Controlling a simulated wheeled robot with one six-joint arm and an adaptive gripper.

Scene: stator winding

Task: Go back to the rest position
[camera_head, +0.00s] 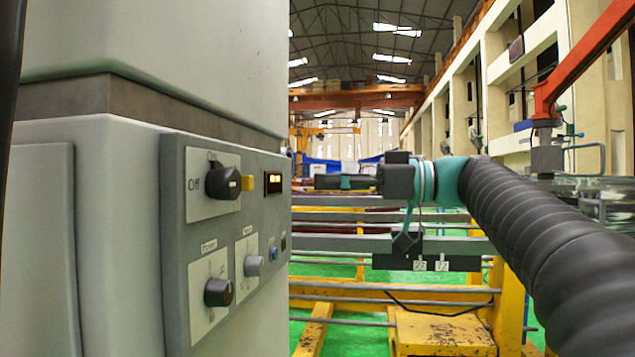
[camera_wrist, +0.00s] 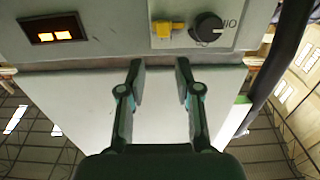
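My gripper (camera_head: 318,182) is to the right of the grey control panel (camera_head: 262,215) in the head view, pointing left at it with its tips near the cabinet edge. In the wrist view its two fingers (camera_wrist: 159,68) stand apart with nothing between them. The wrist view shows the panel upside down, with a black rotary knob (camera_wrist: 207,27), a yellow part (camera_wrist: 168,28) and a lit display (camera_wrist: 52,28) beyond the fingertips. The head view shows the same black knob (camera_head: 226,183) beside an "Off" label. My dark, ribbed arm reaches in from the right.
The large pale cabinet (camera_head: 110,200) fills the left side. Two lower knobs (camera_head: 218,292) (camera_head: 253,265) sit on the panel. Behind my arm are yellow frames (camera_head: 445,333) with grey rails and a green floor. A red jib arm (camera_head: 585,60) stands at the upper right.

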